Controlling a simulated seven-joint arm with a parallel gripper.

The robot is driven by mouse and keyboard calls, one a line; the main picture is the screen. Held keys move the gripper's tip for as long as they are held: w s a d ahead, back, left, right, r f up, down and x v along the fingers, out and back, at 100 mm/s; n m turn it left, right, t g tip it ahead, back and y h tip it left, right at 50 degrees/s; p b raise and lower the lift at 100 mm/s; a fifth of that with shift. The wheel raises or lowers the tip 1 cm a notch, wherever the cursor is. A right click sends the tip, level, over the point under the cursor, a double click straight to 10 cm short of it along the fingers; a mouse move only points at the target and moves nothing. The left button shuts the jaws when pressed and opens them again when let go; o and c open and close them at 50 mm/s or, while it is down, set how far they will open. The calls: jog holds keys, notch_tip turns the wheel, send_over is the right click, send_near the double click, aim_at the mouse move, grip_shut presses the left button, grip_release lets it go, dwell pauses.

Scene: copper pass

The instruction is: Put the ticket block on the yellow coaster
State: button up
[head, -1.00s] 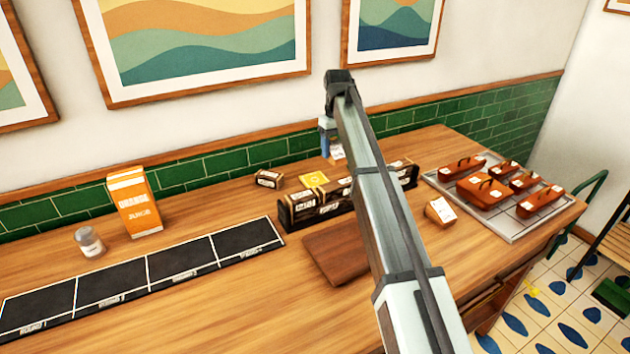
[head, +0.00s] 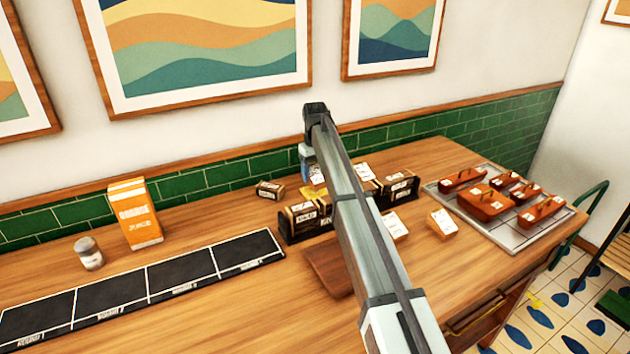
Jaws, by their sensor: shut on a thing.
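My gripper (head: 308,158) is at the far end of my arm, over the back part of the counter. It is shut on a small block with a white printed face, the ticket block (head: 317,175); the jaws and arm hide part of it. The yellow coaster (head: 307,191) lies on the counter near the wall, just below the held block in the picture. The block covers part of it. The block looks held above the coaster, though the exact gap cannot be told.
A dark labelled organiser (head: 302,224) stands just in front of the coaster, with a small dark box (head: 270,190) to its left. An orange carton (head: 136,214) stands left.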

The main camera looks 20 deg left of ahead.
aim_at(315, 180)
jog(key=shift+f, duration=1.55)
jog(key=shift+f, duration=0.15)
jog(key=o, duration=1.1)
notch_tip(315, 180, up, 12)
jog(key=shift+r, duration=0.2)
